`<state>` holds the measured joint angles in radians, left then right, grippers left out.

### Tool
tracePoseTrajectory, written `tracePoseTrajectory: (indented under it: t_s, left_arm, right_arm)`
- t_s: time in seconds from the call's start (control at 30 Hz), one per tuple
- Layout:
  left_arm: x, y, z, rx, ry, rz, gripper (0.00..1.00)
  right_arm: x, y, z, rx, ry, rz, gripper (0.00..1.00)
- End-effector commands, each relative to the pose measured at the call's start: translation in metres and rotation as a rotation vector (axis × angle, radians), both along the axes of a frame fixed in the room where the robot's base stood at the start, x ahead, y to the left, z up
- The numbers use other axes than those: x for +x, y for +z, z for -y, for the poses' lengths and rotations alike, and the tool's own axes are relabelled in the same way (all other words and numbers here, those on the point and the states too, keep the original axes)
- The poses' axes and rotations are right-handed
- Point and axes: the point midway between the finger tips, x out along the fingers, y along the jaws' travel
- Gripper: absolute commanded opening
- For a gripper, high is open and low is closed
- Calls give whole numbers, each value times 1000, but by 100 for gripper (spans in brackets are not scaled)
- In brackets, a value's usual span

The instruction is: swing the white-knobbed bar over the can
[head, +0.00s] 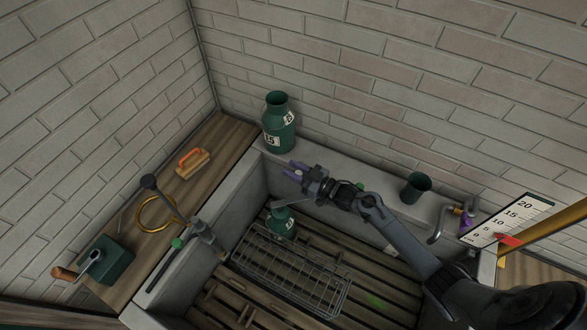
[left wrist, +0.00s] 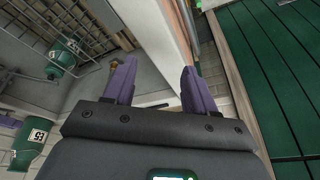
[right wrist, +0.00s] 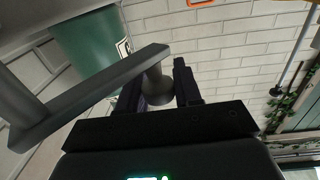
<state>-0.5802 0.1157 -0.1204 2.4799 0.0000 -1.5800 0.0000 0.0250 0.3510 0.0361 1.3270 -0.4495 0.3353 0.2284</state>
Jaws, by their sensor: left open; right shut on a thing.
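My right gripper (head: 297,172) is over the back of the sink in the head view, shut on a knob. In the right wrist view the knob (right wrist: 155,84), shaded grey there, sits between the fingers, and a flat grey bar (right wrist: 90,97) runs left from it. A green can (head: 281,224) with a white label stands down in the sink, below the gripper; it also shows in the left wrist view (left wrist: 66,58). A larger green churn (head: 278,135) stands on the back ledge, near the gripper. My left gripper (left wrist: 158,88) is open and empty in its wrist view.
A wire rack (head: 290,268) lies on slats in the sink. An orange-handled brush (head: 193,162), a brass ring (head: 157,213) and a green box (head: 108,260) are on the left counter. A green cup (head: 415,188) and a scale sign (head: 507,219) are at right.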

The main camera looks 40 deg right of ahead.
Motion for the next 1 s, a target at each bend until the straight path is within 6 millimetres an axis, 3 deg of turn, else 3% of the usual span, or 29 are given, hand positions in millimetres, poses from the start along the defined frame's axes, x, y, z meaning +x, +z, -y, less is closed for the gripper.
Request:
tracePoseTrajectory:
  t_s: [0.33, 0.37, 0.5, 0.8, 1.0]
  left_arm:
    - [0, 0, -3, 11, -7, 1, 56]
    - [0, 0, -3, 11, -7, 1, 56]
    - [0, 0, -2, 10, -6, 1, 56]
    - [0, 0, -1, 4, -2, 1, 56]
    - [0, 0, 1, -3, 2, 1, 56]
  right_arm:
    - [0, -1, 0, 0, 2, -1, 0]
    - [0, -1, 0, 0, 2, -1, 37]
    - [0, -1, 0, 0, 1, -1, 54]
    - [-2, -1, 1, 0, 1, -1, 54]
    - [-19, -1, 8, -3, 1, -1, 54]
